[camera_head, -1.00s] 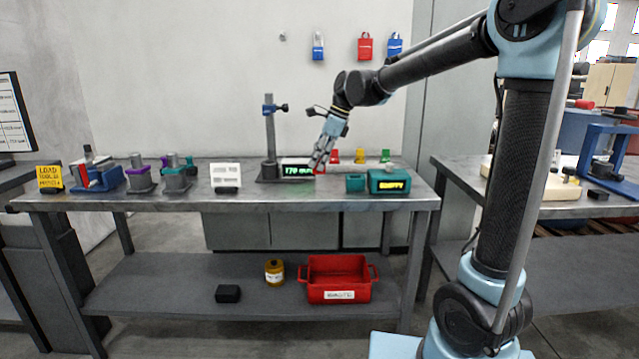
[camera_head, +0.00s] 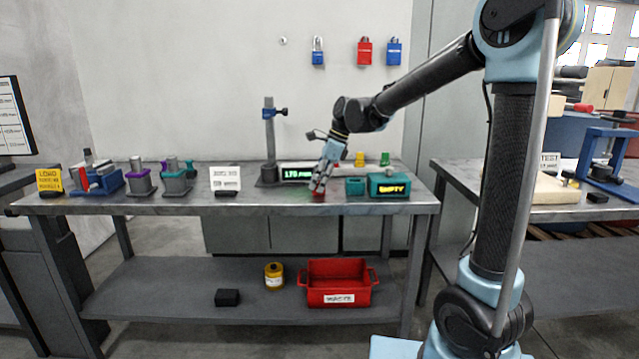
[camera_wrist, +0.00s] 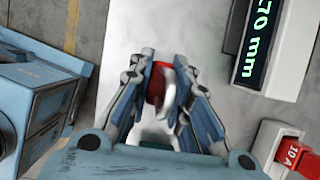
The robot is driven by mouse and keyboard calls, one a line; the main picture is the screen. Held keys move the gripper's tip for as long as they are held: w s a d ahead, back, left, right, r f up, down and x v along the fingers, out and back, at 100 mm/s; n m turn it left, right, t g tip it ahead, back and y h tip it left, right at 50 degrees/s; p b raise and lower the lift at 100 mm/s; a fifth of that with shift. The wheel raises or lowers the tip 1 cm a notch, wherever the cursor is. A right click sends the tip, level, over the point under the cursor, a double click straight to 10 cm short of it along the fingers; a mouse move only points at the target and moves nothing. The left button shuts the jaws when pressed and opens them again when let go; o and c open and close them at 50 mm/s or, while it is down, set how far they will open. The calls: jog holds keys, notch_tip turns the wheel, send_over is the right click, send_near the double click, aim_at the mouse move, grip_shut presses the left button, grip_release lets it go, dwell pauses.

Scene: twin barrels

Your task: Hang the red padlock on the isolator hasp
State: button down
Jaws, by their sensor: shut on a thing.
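My gripper (camera_head: 318,188) is low over the middle of the bench, just in front of the green-lit display. In the wrist view its fingers (camera_wrist: 164,58) are closed on a small red thing with a curved silver loop, which looks like the red padlock (camera_wrist: 157,84). The fingers hide part of it. Only a bit of red shows at the fingertips in the head view. Another red padlock (camera_head: 364,51) hangs on the wall between two blue ones. I cannot clearly make out the isolator hasp in either view.
The display (camera_head: 297,174) and a grey post (camera_head: 269,140) stand beside my gripper. A teal box (camera_head: 388,185) is to its right. A red block marked 10 A (camera_wrist: 290,152) shows in the wrist view. A red waste bin (camera_head: 339,283) is on the lower shelf.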

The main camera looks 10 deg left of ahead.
jog(key=c, duration=1.5)
grip_release()
jog(key=shift+r, duration=0.1)
